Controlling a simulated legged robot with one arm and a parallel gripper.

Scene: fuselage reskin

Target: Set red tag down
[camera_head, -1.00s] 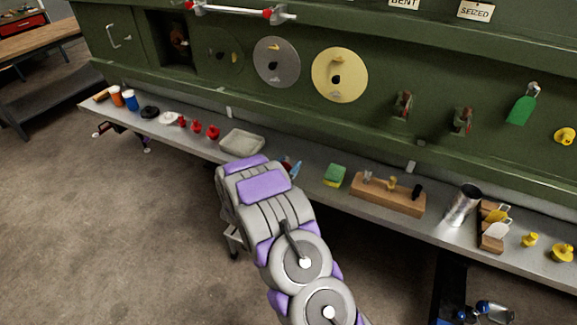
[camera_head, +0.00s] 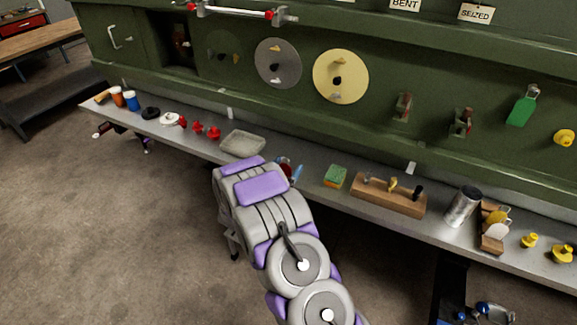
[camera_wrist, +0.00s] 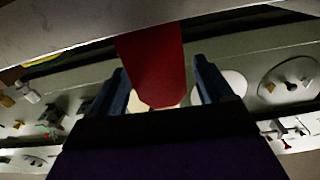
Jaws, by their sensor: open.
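The red tag (camera_wrist: 155,62) is a flat red strip with a clipped, narrowing end. In the wrist view it lies between the two blue fingers of my gripper (camera_wrist: 162,72), with a visible gap to each finger. Its far end reaches the pale grey ledge (camera_wrist: 60,25) at the top of that view; I cannot tell how it rests there. In the head view a bit of the red tag (camera_head: 284,164) and one blue finger show just past my wrist, over the shelf (camera_head: 318,172). My arm hides the rest of the gripper.
A grey tray (camera_head: 243,142) lies left of my gripper, with several red plugs (camera_head: 198,127) beyond it. A green-yellow sponge (camera_head: 335,177) and a wooden block (camera_head: 388,195) with small tools stand to the right. The green panel (camera_head: 300,120) rises behind the shelf.

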